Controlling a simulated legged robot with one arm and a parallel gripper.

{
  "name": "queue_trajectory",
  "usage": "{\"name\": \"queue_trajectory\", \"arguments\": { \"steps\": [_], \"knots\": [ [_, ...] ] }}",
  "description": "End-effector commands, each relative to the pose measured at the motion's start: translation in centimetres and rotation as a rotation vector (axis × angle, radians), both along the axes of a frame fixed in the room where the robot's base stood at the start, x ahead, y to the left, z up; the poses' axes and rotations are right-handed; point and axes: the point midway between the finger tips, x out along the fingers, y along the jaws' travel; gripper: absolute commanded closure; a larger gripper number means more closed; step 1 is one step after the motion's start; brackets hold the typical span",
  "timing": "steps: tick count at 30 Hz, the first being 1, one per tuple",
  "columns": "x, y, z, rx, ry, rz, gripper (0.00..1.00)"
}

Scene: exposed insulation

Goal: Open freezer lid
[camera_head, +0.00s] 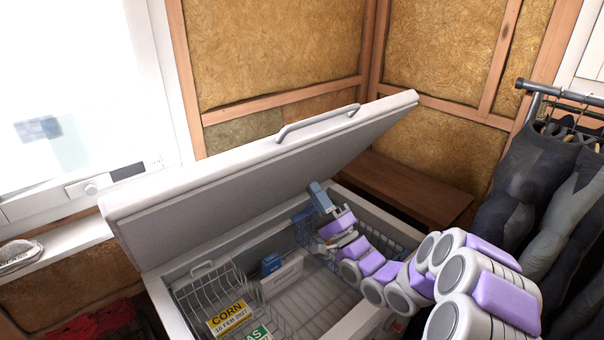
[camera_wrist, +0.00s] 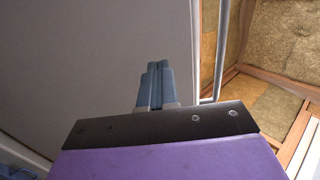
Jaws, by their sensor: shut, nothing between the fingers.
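The freezer lid (camera_head: 260,170) is raised and tilted, partly open over the white chest freezer (camera_head: 170,310), with a grey bar handle (camera_head: 318,122) along its front edge. My gripper (camera_head: 316,188) is shut and empty, below the underside of the lid near its right part. In the wrist view my shut gripper fingers (camera_wrist: 156,75) point up towards the lid's pale underside (camera_wrist: 90,60). Whether the fingertips touch the lid, I cannot tell. A grey bar, likely the lid's handle (camera_wrist: 220,50), runs past the lid's edge to the right of the fingers.
Inside the freezer are wire baskets (camera_head: 205,290), a yellow corn label (camera_head: 230,316), a green label (camera_head: 256,334) and a blue item (camera_head: 271,263). A wooden bench (camera_head: 410,190) stands behind. Dark garments (camera_head: 520,190) hang at the right. A window sill (camera_head: 60,240) is at the left.

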Motion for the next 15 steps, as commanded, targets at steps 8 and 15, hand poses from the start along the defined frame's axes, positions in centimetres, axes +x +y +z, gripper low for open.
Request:
{"name": "queue_trajectory", "arguments": {
  "steps": [8,15],
  "knots": [
    [2.3,2.5,2.5,0.001,-0.005,0.002,1.00],
    [3.5,3.6,3.8,0.001,-0.001,0.000,1.00]
  ]
}}
